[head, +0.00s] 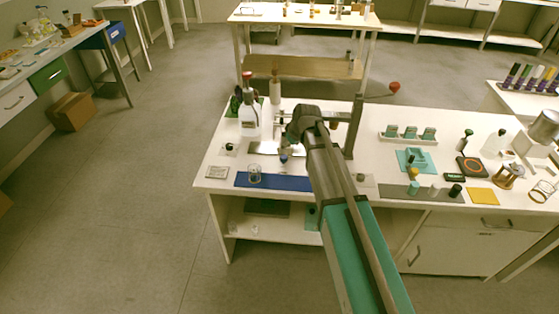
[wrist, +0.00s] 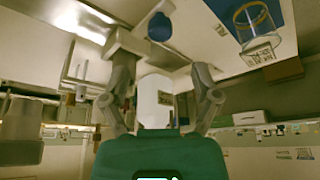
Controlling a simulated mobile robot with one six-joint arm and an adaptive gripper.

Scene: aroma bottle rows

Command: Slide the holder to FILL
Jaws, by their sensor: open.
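My gripper (wrist: 163,82) is open in the wrist view, its two grey fingers apart on either side of a pale, rounded upright shape (wrist: 155,98). I cannot tell whether they touch it. A pale bar-like part (wrist: 125,42) and a dark blue round piece (wrist: 160,27) show just beyond the fingers. In the head view my arm reaches over the metal-framed stand (head: 352,130) on the white table (head: 215,150) and covers much of it. The blue piece (head: 284,157) shows below my wrist. I cannot clearly make out the holder or any FILL label.
A clear glass (head: 254,173) stands on a blue mat (head: 285,182) in front; it also shows in the wrist view (wrist: 257,32). A white bottle (head: 249,118) stands behind left. Teal holders, small jars and other items crowd the table's right side.

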